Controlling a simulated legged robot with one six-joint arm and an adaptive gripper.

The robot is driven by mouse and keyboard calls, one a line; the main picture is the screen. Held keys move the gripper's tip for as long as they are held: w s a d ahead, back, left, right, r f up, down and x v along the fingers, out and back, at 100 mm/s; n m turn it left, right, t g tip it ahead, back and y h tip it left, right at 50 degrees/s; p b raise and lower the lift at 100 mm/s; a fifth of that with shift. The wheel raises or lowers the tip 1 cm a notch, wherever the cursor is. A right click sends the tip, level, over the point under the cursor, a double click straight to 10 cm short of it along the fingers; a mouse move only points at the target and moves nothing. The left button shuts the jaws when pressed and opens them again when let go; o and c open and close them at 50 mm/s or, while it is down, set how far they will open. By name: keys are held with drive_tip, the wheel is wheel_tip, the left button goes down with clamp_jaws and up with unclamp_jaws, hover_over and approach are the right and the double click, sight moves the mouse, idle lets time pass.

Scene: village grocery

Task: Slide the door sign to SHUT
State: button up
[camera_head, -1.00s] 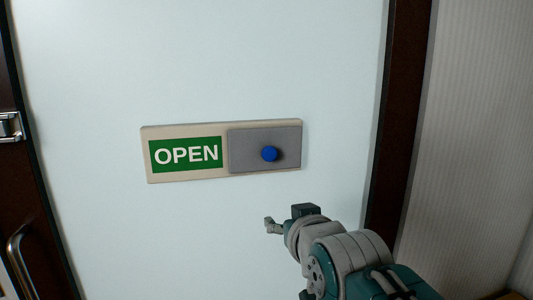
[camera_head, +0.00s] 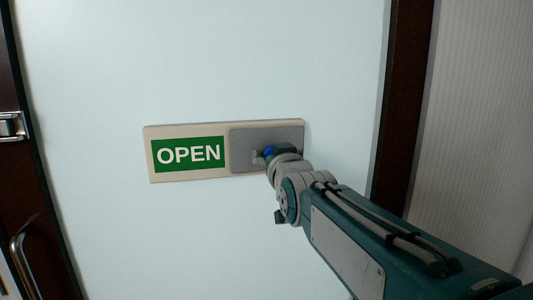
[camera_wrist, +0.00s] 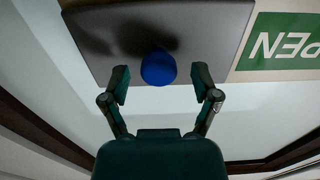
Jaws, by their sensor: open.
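The door sign (camera_head: 188,175) is a cream board on the pale door, with a green OPEN panel (camera_head: 188,154) showing at its left. A grey sliding plate (camera_head: 265,136) covers its right half. A blue knob (camera_head: 269,151) stands on the plate, partly hidden by my gripper in the head view. My gripper (camera_head: 262,157) is at the knob. In the wrist view my gripper (camera_wrist: 159,82) is open, with one finger on each side of the blue knob (camera_wrist: 158,68). A gap shows between the knob and each finger.
The pale glass door (camera_head: 230,60) is clear around the sign. A dark frame (camera_head: 402,100) runs down the right side. A metal latch (camera_head: 12,126) and a curved handle (camera_head: 20,250) are at the far left.

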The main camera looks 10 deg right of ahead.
drive_tip(key=shift+w, duration=0.6)
clamp_jaws()
